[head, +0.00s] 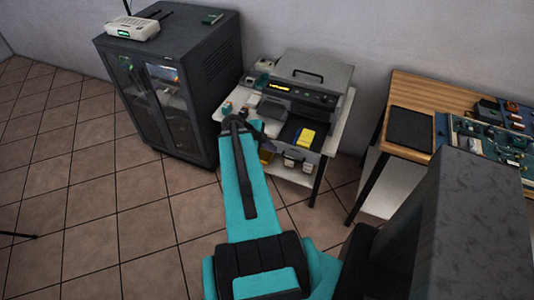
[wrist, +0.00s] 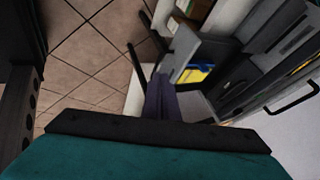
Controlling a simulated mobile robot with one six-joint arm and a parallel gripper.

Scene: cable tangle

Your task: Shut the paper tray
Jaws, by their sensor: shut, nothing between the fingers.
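The grey printer (head: 312,82) stands on a white table against the wall. Its paper tray (head: 290,131) is pulled out at the front, with a yellow item (head: 305,138) lying in it. In the wrist view the tray (wrist: 186,50) shows its light front panel and the yellow item (wrist: 194,74) behind it. My gripper (head: 264,142) is at the tray's left front side in the head view. In the wrist view its purple fingers (wrist: 160,84) are together and empty, close to the tray's front. I cannot tell whether they touch it.
A dark cabinet (head: 170,85) with glass doors stands left of the table, carrying a white router (head: 132,28). Small items crowd the white table (head: 236,100), and boxes sit on its lower shelf. A wooden table (head: 376,120) with circuit boards is at right. The tiled floor (head: 90,205) is open at left.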

